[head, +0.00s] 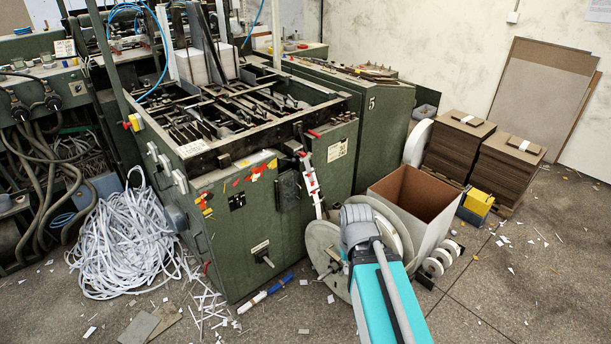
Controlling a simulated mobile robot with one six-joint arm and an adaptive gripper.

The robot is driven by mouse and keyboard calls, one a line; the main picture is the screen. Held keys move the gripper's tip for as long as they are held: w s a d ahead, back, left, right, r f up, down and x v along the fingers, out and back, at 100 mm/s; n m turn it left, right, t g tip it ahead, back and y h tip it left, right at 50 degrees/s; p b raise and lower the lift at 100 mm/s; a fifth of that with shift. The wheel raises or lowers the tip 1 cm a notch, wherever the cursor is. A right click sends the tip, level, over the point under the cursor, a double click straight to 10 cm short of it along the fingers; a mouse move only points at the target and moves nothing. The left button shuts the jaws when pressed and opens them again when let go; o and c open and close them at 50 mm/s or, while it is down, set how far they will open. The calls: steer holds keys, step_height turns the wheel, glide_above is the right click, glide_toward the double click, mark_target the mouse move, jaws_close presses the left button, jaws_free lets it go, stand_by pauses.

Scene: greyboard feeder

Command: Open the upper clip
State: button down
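The green machine (235,235) stands in the middle of the head view. A narrow white upright part with red pieces (311,182) runs down its right-hand front side. The upper clip seems to be among these red pieces, but they are too small to tell whether it is open or shut. A red lever (314,134) sticks out at the machine's top edge just above. My teal and grey arm reaches up from the bottom, right of and below the white part. My gripper's fingers do not show.
Two reels (325,252) stand partly behind my arm. An open box (418,205) is to their right, with stacks of brown board (505,165) behind. A heap of white strips (125,245) lies at left. Scraps litter the floor (540,290), which is otherwise free at lower right.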

step_height(320, 180, up, 16)
steer(key=p, duration=1.6)
steer(key=shift+r, duration=0.15)
steer(key=shift+a, duration=0.1)
